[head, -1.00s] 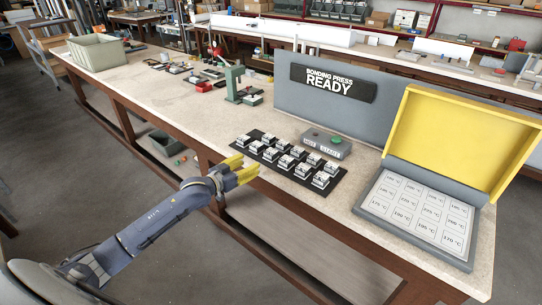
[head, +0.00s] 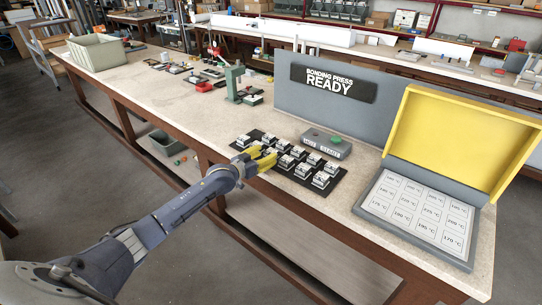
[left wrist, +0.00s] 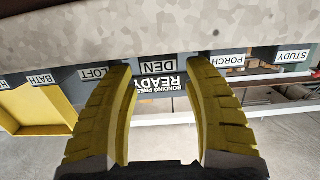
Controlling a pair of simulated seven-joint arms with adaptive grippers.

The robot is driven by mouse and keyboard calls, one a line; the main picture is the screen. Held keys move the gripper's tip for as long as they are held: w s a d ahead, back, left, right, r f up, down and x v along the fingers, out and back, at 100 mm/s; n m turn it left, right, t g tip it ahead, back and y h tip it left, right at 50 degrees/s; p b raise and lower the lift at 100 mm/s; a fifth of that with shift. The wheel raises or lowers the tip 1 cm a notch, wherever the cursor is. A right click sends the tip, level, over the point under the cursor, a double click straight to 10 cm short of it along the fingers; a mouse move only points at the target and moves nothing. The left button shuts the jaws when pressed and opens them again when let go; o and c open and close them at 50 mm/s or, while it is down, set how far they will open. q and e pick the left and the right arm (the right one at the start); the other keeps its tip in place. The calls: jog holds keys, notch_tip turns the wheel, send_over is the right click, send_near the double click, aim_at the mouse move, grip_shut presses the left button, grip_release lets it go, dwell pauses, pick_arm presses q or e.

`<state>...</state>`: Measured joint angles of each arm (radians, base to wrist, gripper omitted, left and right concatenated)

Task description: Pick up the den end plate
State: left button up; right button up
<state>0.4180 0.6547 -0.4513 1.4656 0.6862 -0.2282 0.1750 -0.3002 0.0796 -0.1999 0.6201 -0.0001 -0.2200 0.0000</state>
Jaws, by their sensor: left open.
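The den end plate shows by its upside-down DEN label (left wrist: 158,68) in the left wrist view, centred between the fingertips of my left gripper (left wrist: 159,70). I cannot tell how far beyond them it is. In the head view my yellow-fingered left gripper (head: 266,158) is at the front edge of the black mat (head: 318,193), which carries rows of small blocks with white tops. The fingers are apart, with nothing seen held. The labels are too small to read in the head view, and the gripper hides part of the mat. My right gripper is not in view.
Other labels, LOFT (left wrist: 93,73) and PORCH (left wrist: 228,61), flank DEN. Behind the mat stand a grey control box (head: 325,144) and the bonding press sign (head: 333,83). A yellow-lidded case (head: 462,140) is at right.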

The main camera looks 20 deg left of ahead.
aim_at(270, 152)
pick_arm(q)
jog(key=shift+x, duration=1.9)
jog(key=shift+c, duration=0.4)
jog(key=c, duration=0.9)
